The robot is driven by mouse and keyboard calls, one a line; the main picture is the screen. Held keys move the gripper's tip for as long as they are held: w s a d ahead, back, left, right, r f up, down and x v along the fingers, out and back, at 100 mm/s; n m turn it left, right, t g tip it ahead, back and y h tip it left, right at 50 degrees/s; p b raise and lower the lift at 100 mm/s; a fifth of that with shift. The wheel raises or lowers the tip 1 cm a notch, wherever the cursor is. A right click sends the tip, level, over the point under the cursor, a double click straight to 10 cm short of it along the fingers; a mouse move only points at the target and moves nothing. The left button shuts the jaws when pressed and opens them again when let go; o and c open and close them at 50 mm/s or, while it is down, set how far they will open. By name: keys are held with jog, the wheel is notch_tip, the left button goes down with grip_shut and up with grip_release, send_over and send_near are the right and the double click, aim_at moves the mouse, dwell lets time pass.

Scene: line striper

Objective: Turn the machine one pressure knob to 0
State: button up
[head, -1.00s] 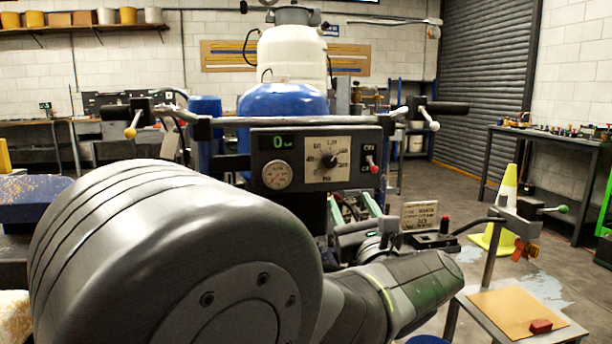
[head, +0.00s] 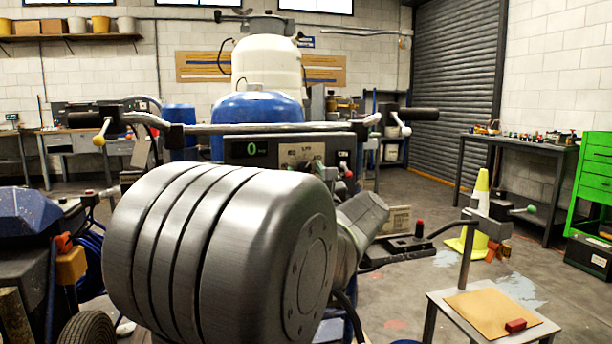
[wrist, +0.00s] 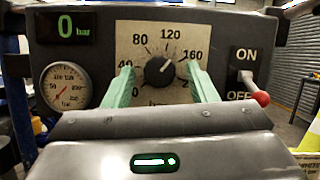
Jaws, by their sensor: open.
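The machine's pressure knob (wrist: 160,71) is black and round, on a cream dial plate (wrist: 128,42) with black numbers. Its light pointer mark is turned up and right, roughly between 120 and 160. My gripper (wrist: 159,69) is open, with one pale green finger on each side of the knob. Gaps show between the fingers and the knob; I cannot tell their depth. The green display (wrist: 66,27) reads 0 bar.
A round gauge (wrist: 66,86) is left of the dial. A red-tipped ON/OFF lever (wrist: 258,96) sits close to the right finger, tilted toward OFF. The handlebar (head: 250,128) crosses above the panel. A small table (head: 490,318) and yellow cone (head: 478,215) stand right.

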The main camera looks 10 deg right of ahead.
jog(key=c, duration=1)
jog(key=shift+n, duration=0.4)
